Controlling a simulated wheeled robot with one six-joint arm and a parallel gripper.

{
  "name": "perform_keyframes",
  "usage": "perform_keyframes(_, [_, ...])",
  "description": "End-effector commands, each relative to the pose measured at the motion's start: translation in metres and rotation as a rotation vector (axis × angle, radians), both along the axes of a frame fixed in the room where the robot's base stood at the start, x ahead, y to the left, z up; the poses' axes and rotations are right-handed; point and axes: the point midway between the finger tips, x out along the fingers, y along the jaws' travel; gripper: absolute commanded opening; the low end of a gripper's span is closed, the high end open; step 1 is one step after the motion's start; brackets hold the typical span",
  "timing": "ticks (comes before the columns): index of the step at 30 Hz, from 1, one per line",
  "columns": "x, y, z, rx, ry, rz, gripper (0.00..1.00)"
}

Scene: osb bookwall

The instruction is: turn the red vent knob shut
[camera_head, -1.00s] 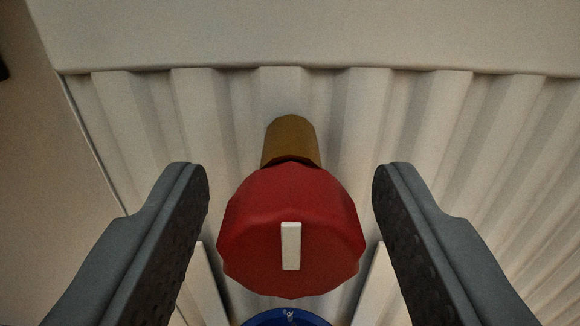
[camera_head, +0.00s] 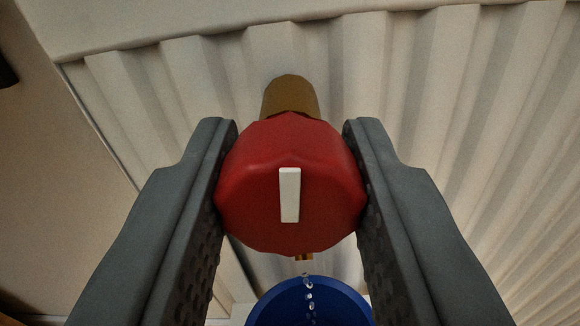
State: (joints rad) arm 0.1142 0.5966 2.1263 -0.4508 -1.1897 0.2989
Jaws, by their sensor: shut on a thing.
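The red vent knob (camera_head: 290,225) is a faceted knob with a white marker bar (camera_head: 290,194) on its face, standing nearly upright. It sits in the middle of the view, on a brass fitting (camera_head: 290,97) in front of a white ribbed radiator. My gripper (camera_head: 290,160) has one dark grey finger on each side of the knob, and both fingers press against its sides. Clear drops (camera_head: 309,293) show below the knob, under a small brass outlet (camera_head: 304,257).
A blue round container (camera_head: 268,302) stands below the knob, under the drops. The ribbed white radiator (camera_head: 420,90) fills the background behind the knob. A plain wall (camera_head: 60,180) is at the left.

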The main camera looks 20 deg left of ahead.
Motion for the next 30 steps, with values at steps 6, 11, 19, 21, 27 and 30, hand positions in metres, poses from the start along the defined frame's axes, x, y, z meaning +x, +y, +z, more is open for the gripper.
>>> perform_keyframes(6, [-0.0002, 0.0002, 0.0001, 0.168, 0.052, 0.000, 0.08])
perform_keyframes(11, [-0.0002, 0.0004, 0.0003, 0.313, 0.098, 0.000, 0.08])
perform_keyframes(19, [-0.0003, 0.0007, 0.0005, 0.559, 0.174, 0.000, 0.08])
perform_keyframes(21, [-0.0003, 0.0007, 0.0006, 0.622, 0.194, 0.000, 0.08])
perform_keyframes(27, [-0.0004, 0.0007, 0.0008, 0.804, 0.251, -0.001, 0.08])
perform_keyframes(30, [-0.0005, 0.0008, 0.0008, 0.895, 0.279, -0.001, 0.08])
